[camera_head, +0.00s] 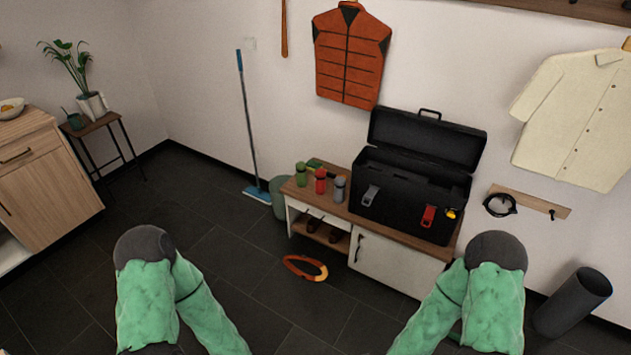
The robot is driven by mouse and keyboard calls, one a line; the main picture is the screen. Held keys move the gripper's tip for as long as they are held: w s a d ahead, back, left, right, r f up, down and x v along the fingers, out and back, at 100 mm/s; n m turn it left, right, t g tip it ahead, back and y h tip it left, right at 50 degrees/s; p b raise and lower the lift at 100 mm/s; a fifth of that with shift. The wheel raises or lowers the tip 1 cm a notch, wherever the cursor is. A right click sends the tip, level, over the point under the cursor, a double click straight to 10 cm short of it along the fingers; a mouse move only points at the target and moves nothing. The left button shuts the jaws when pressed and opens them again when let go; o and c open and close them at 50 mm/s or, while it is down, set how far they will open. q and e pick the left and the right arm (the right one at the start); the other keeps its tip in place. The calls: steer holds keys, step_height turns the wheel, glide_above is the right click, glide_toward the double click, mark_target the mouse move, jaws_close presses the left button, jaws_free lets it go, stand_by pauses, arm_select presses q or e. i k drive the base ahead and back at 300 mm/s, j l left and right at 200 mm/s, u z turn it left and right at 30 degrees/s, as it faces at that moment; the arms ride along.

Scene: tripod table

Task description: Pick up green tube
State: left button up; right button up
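A small green tube (301,174) stands upright near the left end of the wooden top of a low white bench (392,236). A red tube (321,181) and a grey tube (339,189) stand to its right in a row. Another flat green thing (314,163) lies just behind the tubes; I cannot tell what it is. Both of my green-sleeved arms come in at the bottom, left and right. Their lower ends run out of the frame, so neither gripper is in view.
An open black toolbox (405,195) fills the bench's right part. An orange ring-shaped thing (305,268) lies on the dark floor before the bench. A mop (247,130) leans at the wall beside a green bin (279,198). A dark cylinder (572,303) stands right.

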mark_target(301, 167)
steer(key=i+j, duration=0.4)
steer(key=i, duration=0.15)
steer(key=i+j, duration=0.85)
steer(key=i, duration=0.25)
steer(key=i+j, duration=0.4)
steer(key=i, duration=0.15)
steer(key=i+j, duration=0.4)
steer(key=i, duration=0.15)
steer(key=k+j+u, duration=0.05)
